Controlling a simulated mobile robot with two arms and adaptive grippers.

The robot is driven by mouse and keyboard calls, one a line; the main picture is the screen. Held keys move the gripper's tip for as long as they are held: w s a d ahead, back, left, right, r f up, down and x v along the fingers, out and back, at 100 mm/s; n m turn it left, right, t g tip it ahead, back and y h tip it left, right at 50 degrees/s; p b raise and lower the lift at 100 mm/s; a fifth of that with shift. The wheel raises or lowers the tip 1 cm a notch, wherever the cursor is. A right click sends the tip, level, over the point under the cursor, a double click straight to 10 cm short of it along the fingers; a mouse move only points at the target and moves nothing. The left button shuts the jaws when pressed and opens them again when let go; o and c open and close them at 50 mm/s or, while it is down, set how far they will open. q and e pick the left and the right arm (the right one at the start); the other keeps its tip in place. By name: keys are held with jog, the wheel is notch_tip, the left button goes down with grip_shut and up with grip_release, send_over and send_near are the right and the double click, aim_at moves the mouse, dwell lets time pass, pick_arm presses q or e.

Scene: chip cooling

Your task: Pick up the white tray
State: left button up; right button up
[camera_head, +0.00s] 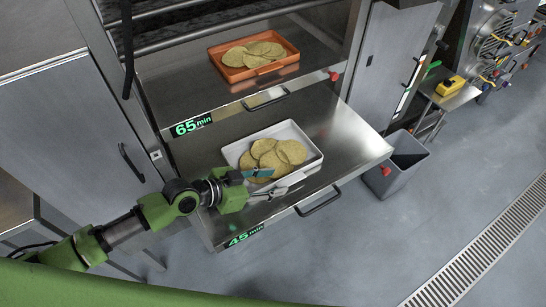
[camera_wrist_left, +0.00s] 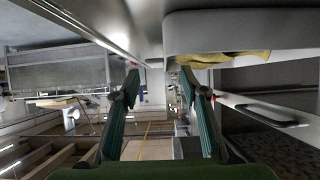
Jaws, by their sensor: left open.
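The white tray (camera_head: 315,160) holds several round yellow chips (camera_head: 270,158). It lies on the lower pulled-out metal shelf marked "45 min" (camera_head: 245,235). My left gripper (camera_head: 273,184) is open at the tray's front left side, with its fingers close to the rim. In the left wrist view, the two fingers of the gripper (camera_wrist_left: 160,82) are spread apart, and the pale tray (camera_wrist_left: 235,30) with chips shows at upper right, near the right finger. I cannot tell whether a finger touches the tray. My right gripper is not in view.
An orange tray (camera_head: 285,66) of chips lies on the upper shelf marked "65 min" (camera_head: 191,125). The lower shelf has a handle (camera_head: 318,202) in front. A grey bin (camera_head: 398,165) stands to the right. The floor in front is clear.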

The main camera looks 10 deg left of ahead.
aim_at(293, 178)
pick_arm(q)
jog(key=shift+w+d, duration=0.1)
jog(key=shift+d, duration=0.1)
jog(key=p+x, duration=0.2)
jog(key=x, duration=0.2)
jog(key=shift+d+r, duration=0.15)
jog(key=shift+d, duration=0.3)
jog(key=shift+f, duration=0.25)
jog(key=c, duration=1.1)
jog(key=shift+w+r, duration=0.1)
jog(key=shift+r, duration=0.05)
grip_shut()
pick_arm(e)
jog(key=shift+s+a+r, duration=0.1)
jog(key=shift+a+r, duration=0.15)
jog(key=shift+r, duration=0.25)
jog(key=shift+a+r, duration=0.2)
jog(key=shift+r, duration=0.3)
